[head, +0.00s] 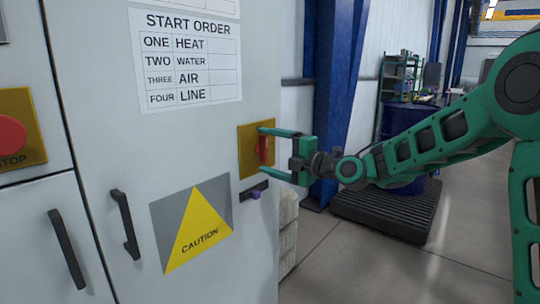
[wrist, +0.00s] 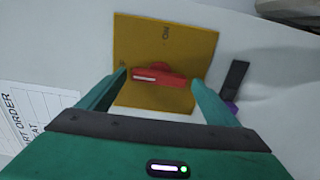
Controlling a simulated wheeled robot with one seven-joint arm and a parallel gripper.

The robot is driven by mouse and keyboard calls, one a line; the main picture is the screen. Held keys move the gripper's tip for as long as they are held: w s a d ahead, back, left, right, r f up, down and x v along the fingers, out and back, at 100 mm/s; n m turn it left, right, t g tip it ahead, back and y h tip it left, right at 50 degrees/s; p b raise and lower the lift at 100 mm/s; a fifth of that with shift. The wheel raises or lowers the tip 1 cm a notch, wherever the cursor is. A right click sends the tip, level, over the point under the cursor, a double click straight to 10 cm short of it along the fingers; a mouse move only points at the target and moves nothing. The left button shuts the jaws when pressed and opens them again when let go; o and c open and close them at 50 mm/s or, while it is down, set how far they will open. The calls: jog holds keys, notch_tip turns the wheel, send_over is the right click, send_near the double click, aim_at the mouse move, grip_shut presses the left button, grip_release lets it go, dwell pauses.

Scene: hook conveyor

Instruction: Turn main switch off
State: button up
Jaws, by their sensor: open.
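The main switch is a red rotary handle (head: 263,150) on a yellow plate (head: 246,163) on the grey cabinet front. In the wrist view the red handle (wrist: 160,75) shows on the yellow plate (wrist: 195,48), which bears the letters "ON". My green gripper (head: 278,156) is at the plate, its two fingers apart, one above and one below the handle. In the wrist view my gripper (wrist: 158,83) has a fingertip near each end of the handle. A gap seems to show at the right end; whether the left fingertip touches is unclear.
A purple-tipped part (head: 255,194) sits just below the plate. The cabinet also has a red stop button (head: 9,134), black door handles (head: 125,224), a caution sign (head: 197,226) and a start order sheet (head: 187,60).

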jog(key=v, duration=1)
jog(key=shift+s+d, duration=0.2)
jog(key=shift+d, duration=0.1)
jog(key=shift+f, duration=0.15)
jog(key=s+d+f+m+g+h, duration=0.2)
jog(key=s+d+f+m+h, duration=0.4)
jog(key=d, duration=0.4)
jog(key=s+d+f+m+g+h, duration=0.2)
jog(key=s+d+f+m+h, duration=0.25)
jog(key=d+f+m, duration=0.5)
jog(key=s+d+f+m+g+h, duration=0.1)
jog(key=s+d+m+g, duration=0.1)
jog(key=s+d+m, duration=0.3)
jog(key=s+d+f+m+g+h, duration=0.1)
jog(key=s+d+m, duration=0.4)
jog(key=s, duration=0.9)
jog(key=s+d+f+m+g+h, duration=0.1)
jog(key=s+d+m+g, duration=0.3)
jog(key=s+m, duration=0.5)
jog(key=shift+s+d+f, duration=0.3)
jog(key=shift+s+d, duration=0.3)
jog(key=shift+d, duration=0.15)
jog(key=shift+m+h, duration=0.25)
